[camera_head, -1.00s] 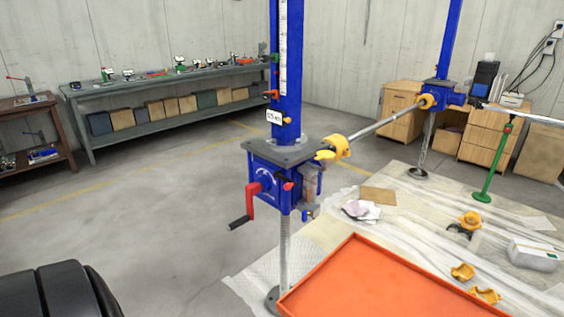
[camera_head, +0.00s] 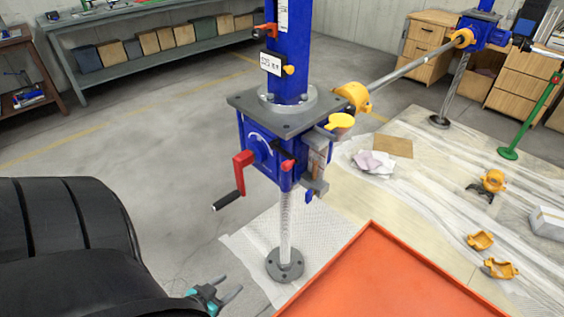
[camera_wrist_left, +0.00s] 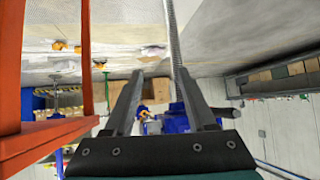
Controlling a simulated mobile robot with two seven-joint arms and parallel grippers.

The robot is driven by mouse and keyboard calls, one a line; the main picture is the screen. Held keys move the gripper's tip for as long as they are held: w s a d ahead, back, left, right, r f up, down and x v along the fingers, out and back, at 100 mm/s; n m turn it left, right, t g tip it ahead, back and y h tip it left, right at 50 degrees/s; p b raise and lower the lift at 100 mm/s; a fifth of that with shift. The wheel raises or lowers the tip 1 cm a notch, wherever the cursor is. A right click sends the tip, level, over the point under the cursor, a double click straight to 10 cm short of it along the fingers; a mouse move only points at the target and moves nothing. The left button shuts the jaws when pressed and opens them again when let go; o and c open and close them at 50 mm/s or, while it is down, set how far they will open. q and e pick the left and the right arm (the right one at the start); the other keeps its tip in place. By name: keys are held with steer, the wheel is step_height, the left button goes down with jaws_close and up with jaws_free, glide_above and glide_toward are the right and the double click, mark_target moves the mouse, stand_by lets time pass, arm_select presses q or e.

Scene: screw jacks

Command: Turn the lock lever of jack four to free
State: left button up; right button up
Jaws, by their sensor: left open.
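The nearest jack has a blue housing (camera_head: 268,150) under a grey plate, a blue column (camera_head: 291,50) above and a threaded spindle (camera_head: 286,218) below. A red crank with a black grip (camera_head: 240,175) is on its left face. A small red-tipped lever (camera_head: 286,164) is on its front corner; its setting is unclear. No jack number is readable. My left gripper (camera_head: 232,287) is open and empty, low and left of the spindle's foot, apart from the jack. In the left wrist view its fingers (camera_wrist_left: 160,72) stand apart, with the spindle (camera_wrist_left: 174,40) beyond them.
An orange tray (camera_head: 385,285) stands close at the right front. A yellow-jointed bar (camera_head: 410,66) links the jack to another blue jack (camera_head: 483,32). Yellow clamps (camera_head: 481,240) lie on the sheeted floor. Floor left of the jack is clear.

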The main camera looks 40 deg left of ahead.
arm_select(q)
steer(key=w+a+r+t+b, duration=0.1)
steer(key=w+a+r+t, duration=0.1)
steer(key=r, duration=0.4)
steer(key=w+a+r+t+b, duration=0.1)
steer(key=w+a+r+t, duration=0.15)
steer(key=r, duration=0.45)
steer(key=m+t+h+b, duration=0.1)
steer(key=m+t+h, duration=0.2)
steer(key=h, duration=0.1)
glide_toward(284, 168)
steer(key=w+b, duration=0.1)
steer(key=w, duration=0.5)
steer(key=w+b, duration=0.1)
steer(key=w, duration=0.2)
steer(key=shift+w+d+f+b, duration=0.1)
steer(key=shift+w+d+b, duration=0.2)
steer(key=shift+w+b, duration=0.05)
arm_select(e)
step_height(284, 168, down, 6)
steer(key=w, duration=0.1)
steer(key=shift+a, duration=0.3)
arm_select(q)
jaws_close()
arm_select(e)
steer(key=shift+w, duration=0.1)
